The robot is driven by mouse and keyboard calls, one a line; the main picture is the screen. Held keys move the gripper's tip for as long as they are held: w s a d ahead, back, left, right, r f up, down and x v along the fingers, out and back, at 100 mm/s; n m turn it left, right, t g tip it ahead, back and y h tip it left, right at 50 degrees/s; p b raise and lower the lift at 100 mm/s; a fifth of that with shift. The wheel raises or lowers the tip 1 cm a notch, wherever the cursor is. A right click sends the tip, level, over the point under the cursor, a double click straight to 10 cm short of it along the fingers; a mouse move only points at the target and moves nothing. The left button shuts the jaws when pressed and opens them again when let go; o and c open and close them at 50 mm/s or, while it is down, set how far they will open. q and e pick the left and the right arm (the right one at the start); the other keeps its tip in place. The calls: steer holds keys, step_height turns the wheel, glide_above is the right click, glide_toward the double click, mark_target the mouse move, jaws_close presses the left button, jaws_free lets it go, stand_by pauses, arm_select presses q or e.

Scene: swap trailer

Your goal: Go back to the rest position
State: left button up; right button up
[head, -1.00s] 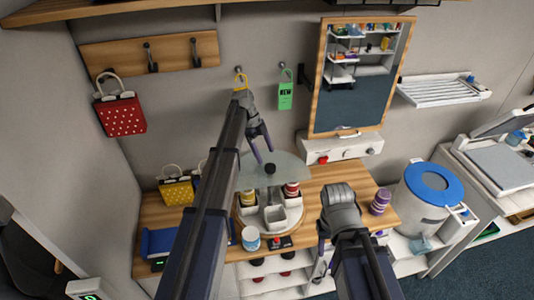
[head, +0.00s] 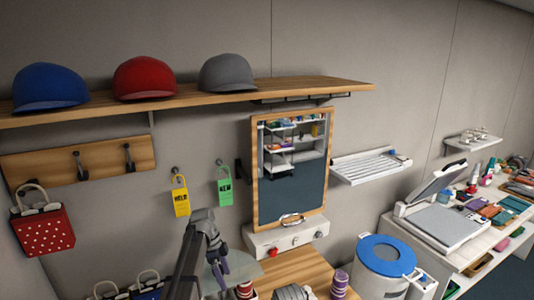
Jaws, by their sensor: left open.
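My left gripper (head: 219,266) is in the lower middle of the head view, with its jaws open and nothing seen between them. It is below and to the right of a yellow tag (head: 181,202) that hangs on a wall peg, and apart from it. A green tag (head: 225,193) hangs on the peg to its right. A grey part of my right arm shows at the bottom edge. My right gripper's fingers are out of the picture.
A wooden shelf (head: 200,103) with blue, red and grey caps is above. A wood-framed mirror (head: 292,175) hangs right of the tags. A red dotted bag (head: 45,231) hangs at left. A blue-lidded bin (head: 385,256) and a wooden counter (head: 290,268) are below.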

arm_select(q)
steer(key=s+d+f+n+y+b, duration=0.1)
steer(key=s+d+f+n+b, duration=0.2)
steer(key=s, duration=0.5)
steer(key=s+d+f+n+t+y+b, duration=0.1)
steer(key=s+d+f+n+b, duration=0.2)
steer(key=s+f+n+b, duration=0.3)
steer(key=s+d+f+n+y+b, duration=0.2)
steer(key=s+d+f+n+b, duration=0.2)
steer(key=s+f, duration=0.3)
steer(key=s, duration=0.5)
steer(key=shift+f+n, duration=0.15)
steer(key=shift+n, duration=0.15)
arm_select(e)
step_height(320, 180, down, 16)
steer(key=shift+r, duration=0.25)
